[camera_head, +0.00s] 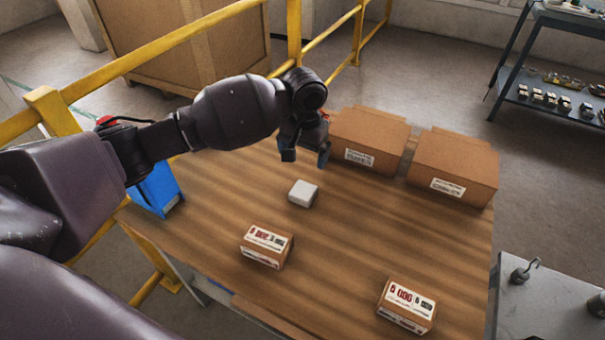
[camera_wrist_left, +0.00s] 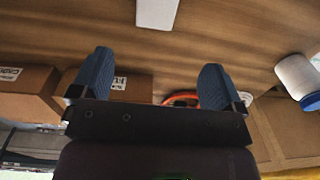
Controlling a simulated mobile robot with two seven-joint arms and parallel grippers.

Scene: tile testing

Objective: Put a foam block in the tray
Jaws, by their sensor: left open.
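A small pale grey-white block (camera_head: 303,193), which looks like the foam block, lies on the wooden table (camera_head: 350,240). My left gripper (camera_head: 305,154) is open and empty, with its blue fingers pointing down above the table, a little beyond the block in the head view. In the left wrist view the block (camera_wrist_left: 157,13) shows at the top edge, partly cut off, ahead of the spread fingers (camera_wrist_left: 157,66) and apart from them. I cannot make out a tray for certain. My right gripper is not in view.
Two brown cartons (camera_head: 367,141) (camera_head: 455,167) stand at the table's far right. Two small labelled boxes (camera_head: 266,247) (camera_head: 407,305) stand nearer. A blue object (camera_head: 157,188) is at the left edge. A white-and-blue cylinder (camera_wrist_left: 298,76) shows in the wrist view. The table between block and boxes is clear.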

